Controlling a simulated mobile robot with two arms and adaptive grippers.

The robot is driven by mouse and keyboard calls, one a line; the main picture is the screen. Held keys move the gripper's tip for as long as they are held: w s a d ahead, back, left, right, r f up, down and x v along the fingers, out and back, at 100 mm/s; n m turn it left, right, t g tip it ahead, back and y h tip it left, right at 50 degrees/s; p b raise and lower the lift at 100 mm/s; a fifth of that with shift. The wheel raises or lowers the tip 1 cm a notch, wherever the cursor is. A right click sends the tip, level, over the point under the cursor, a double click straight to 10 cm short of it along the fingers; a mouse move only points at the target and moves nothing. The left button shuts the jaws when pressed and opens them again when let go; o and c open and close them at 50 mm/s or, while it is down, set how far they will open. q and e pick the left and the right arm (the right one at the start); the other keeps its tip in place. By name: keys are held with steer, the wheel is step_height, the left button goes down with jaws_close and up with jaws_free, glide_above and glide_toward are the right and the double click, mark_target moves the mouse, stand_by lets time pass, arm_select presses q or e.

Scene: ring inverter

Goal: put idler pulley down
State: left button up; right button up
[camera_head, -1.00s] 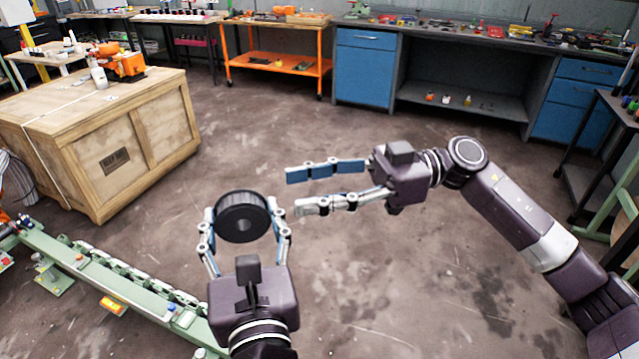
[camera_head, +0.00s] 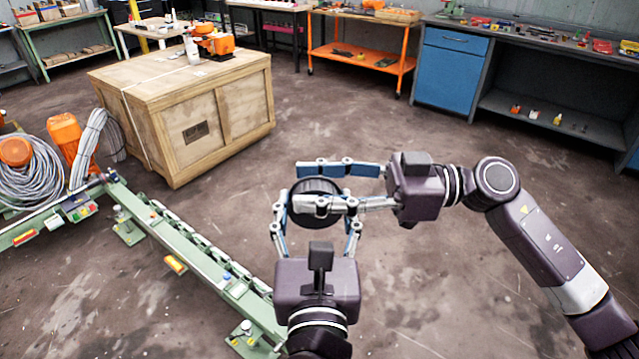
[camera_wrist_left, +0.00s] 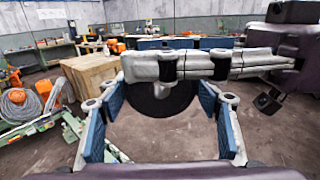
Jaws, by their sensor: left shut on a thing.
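The idler pulley is a round black wheel (camera_head: 317,187) held up in front of me, above the floor. My left gripper (camera_head: 317,214) is shut on the pulley, one finger on each side of it; the pulley (camera_wrist_left: 160,103) also shows between those fingers in the left wrist view. My right gripper (camera_head: 302,187) reaches in from the right, its fingers apart. One finger lies across the near side of the pulley and hides part of it; the other is on the far side. Whether the right fingers touch the pulley cannot be told.
A green rail-like frame (camera_head: 200,255) runs along the floor at the lower left. A wooden crate (camera_head: 215,120) stands beyond it with orange equipment on top. Grey cable coils (camera_head: 35,175) lie at the left. An orange cart (camera_head: 360,58) and a blue-drawered bench (camera_head: 452,75) stand behind. The middle floor is open.

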arm_select(q)
steer(key=shift+r, duration=0.1)
arm_select(e)
jaws_close()
arm_select(q)
steer(key=o, duration=1.4)
steer(key=shift+c, duration=0.2)
arm_select(e)
steer(key=shift+r, duration=0.1)
